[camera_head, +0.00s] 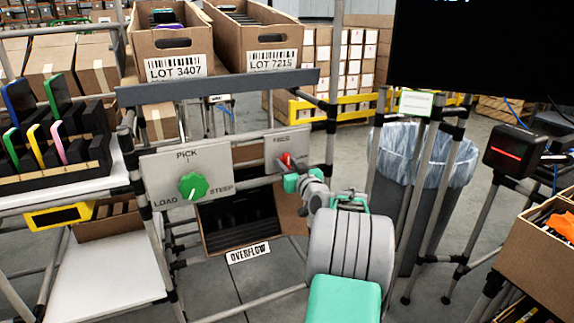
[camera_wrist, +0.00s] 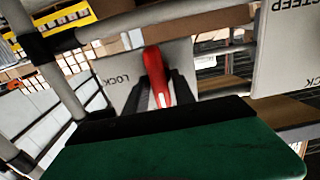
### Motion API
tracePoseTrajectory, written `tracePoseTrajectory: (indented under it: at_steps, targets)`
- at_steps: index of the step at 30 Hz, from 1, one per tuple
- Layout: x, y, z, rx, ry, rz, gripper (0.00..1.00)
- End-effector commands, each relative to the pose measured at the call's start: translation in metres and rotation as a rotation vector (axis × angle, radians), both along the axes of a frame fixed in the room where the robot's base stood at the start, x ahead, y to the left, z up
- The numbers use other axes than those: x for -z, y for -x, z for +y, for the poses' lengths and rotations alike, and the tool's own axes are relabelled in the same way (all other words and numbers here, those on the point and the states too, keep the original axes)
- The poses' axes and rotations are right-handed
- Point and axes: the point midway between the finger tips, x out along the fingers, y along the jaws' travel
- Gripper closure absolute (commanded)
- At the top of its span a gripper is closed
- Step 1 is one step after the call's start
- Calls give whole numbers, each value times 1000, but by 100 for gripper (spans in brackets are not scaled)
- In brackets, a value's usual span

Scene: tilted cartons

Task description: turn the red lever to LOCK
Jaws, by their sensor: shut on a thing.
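The red lever (camera_head: 286,158) is on a light grey panel (camera_head: 272,147) marked FREE at its top in the head view. In the wrist view the red lever (camera_wrist: 153,65) stands between the dark fingers of my gripper (camera_wrist: 161,92), which is shut on it. The panel also shows there, upside down, with the word LOCK to the left of the lever. In the head view my gripper (camera_head: 290,174) is at the lever, and my wrist hides the panel's lower right. The lever's exact angle is hard to tell.
A panel (camera_head: 215,170) with a green knob (camera_head: 193,186) is just left of the lever panel. A grey rail (camera_head: 220,87) runs above both. An OVERFLOW carton (camera_head: 240,225) sits below. A lined bin (camera_head: 425,155) stands to the right. Frame tubes (camera_head: 333,110) are close to my arm.

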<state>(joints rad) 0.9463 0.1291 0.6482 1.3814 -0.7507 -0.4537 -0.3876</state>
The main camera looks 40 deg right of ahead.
Motion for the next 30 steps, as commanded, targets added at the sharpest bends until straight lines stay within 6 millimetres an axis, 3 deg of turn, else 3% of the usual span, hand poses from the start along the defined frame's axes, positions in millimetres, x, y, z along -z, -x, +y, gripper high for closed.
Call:
tracePoseTrajectory:
  at_steps: [14,30]
  targets:
    - [0,0,-1,0,-104,-30,100]
    - [0,1,-5,0,-556,-162,100]
